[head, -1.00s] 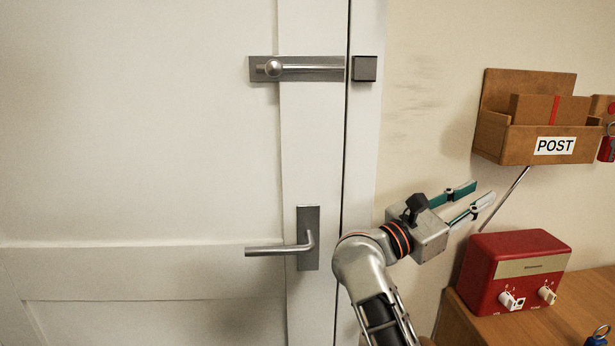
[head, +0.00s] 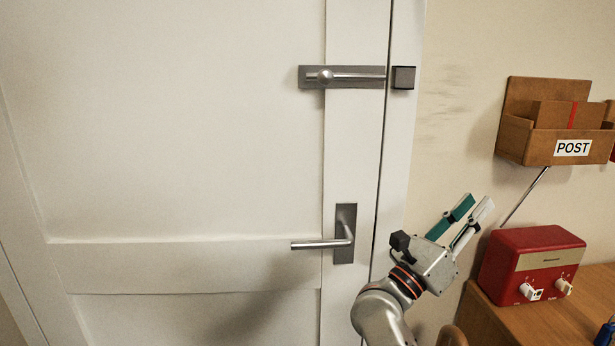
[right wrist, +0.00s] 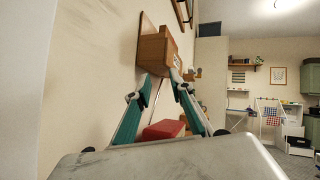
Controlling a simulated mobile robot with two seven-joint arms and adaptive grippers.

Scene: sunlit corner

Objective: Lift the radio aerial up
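The red radio (head: 527,268) stands on a wooden cabinet at the right, with two white knobs on its front. Its thin metal aerial (head: 524,197) rises from behind the radio and leans up to the right, its upper end near the post box. My right gripper (head: 480,204) is open and empty, left of the radio and aerial, its fingers pointing up and right. In the right wrist view the radio (right wrist: 164,129) shows between the parted fingers (right wrist: 161,80), with the rod beyond them. My left gripper is not in view.
A wooden post box (head: 540,147) hangs on the wall above the radio. The wooden cabinet top (head: 553,318) carries a blue object at the right edge. A white door with a lever handle (head: 322,244) and a bolt (head: 345,77) fills the left.

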